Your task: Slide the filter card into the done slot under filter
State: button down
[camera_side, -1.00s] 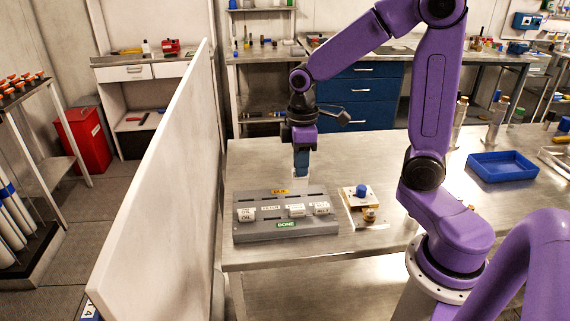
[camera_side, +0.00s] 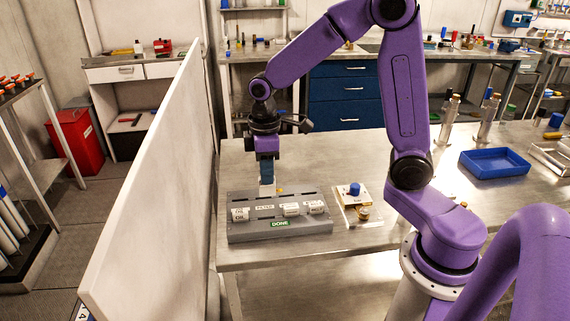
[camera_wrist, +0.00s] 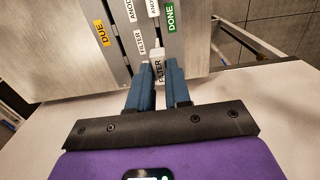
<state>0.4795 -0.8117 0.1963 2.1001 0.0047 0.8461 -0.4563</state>
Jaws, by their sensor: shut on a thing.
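My gripper (camera_side: 267,176) is shut on the white filter card (camera_side: 267,188), which hangs upright below the blue fingertips, at the back part of the grey rack (camera_side: 318,228). In the wrist view the card, lettered FILTER (camera_wrist: 159,68), sits between the fingertips of my gripper (camera_wrist: 159,66). The green DONE label (camera_side: 280,223) is on the rack's front, and it also shows in the wrist view (camera_wrist: 171,17). A FILTER label (camera_side: 264,206) lies on the rack's top. The orange DUE label (camera_wrist: 102,33) shows in the wrist view. I cannot tell whether the card's lower edge touches the rack.
White cards stand in the front row: one at left (camera_side: 240,214), two at right (camera_side: 290,209). A small fixture with a blue knob (camera_side: 355,189) stands right of the rack. A blue tray (camera_side: 494,163) is farther right. A pale partition (camera_side: 150,200) rises at left.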

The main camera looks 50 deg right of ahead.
aim_at(265, 190)
jog(key=shift+w+a+f, duration=0.15)
jog(key=shift+w+a, duration=0.05)
jog(key=shift+w, duration=0.05)
jog(key=shift+f, duration=2.9)
jog(key=shift+f, duration=1.9)
jog(key=c, duration=1)
grip_release()
notch_tip(265, 190, up, 18)
jog(key=shift+f, duration=0.25)
